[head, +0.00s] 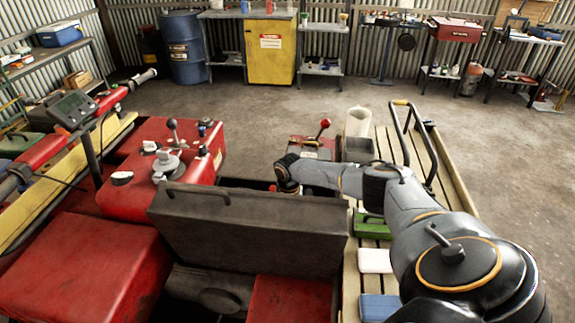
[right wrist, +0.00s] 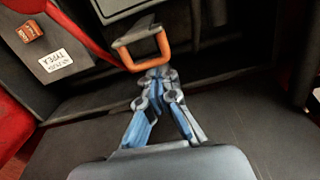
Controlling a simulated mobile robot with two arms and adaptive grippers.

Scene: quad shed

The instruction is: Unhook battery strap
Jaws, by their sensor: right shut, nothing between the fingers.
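In the right wrist view an orange loop (right wrist: 148,63) is joined to a dark strap piece (right wrist: 136,33), which appears to be the battery strap's end. A grey box edge (right wrist: 118,8), possibly the battery, shows above it, mostly cut off. My right gripper (right wrist: 157,74) is shut and empty, its fingertips at the loop's lower edge. I cannot tell whether they touch. In the head view my right arm reaches down behind the raised black seat or lid (head: 250,232), which hides the fingers, strap and battery. My left gripper is not in view.
A white label (right wrist: 66,62) and a small orange-red part (right wrist: 30,31) sit on the dark wall left of the loop. A red box with a lever (head: 312,147) and a slatted rack (head: 385,150) with a green case (head: 371,226) lie near my right arm.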

